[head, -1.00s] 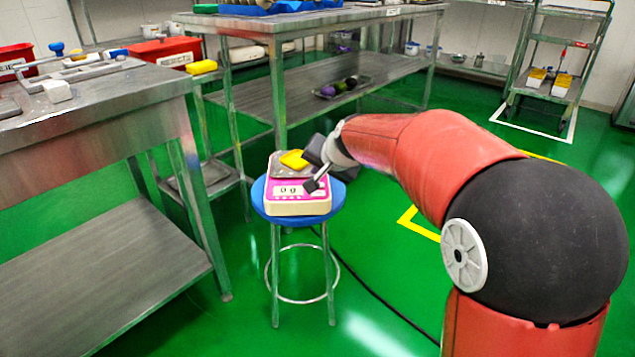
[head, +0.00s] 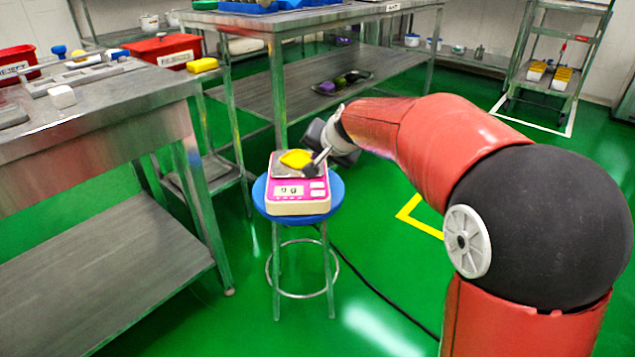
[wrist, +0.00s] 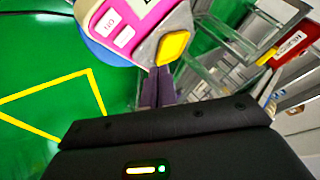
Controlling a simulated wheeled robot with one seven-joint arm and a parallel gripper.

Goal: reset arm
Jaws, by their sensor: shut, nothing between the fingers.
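My red arm reaches in from the right in the head view. My gripper (head: 312,170) is beside the right edge of a pink and white scale (head: 298,196), close above it. The scale stands on a round blue stool (head: 262,200). A yellow piece (head: 295,158) lies on the scale's metal plate. In the wrist view the dark fingers of my gripper (wrist: 158,72) are together and empty, pointing at the scale (wrist: 122,30). The yellow piece (wrist: 173,46) lies just beyond the fingertips. The gripper is shut, with a visible gap to the yellow piece too small to judge.
Another steel table (head: 290,18) stands behind the stool. A wheeled rack (head: 560,60) is at the back right.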

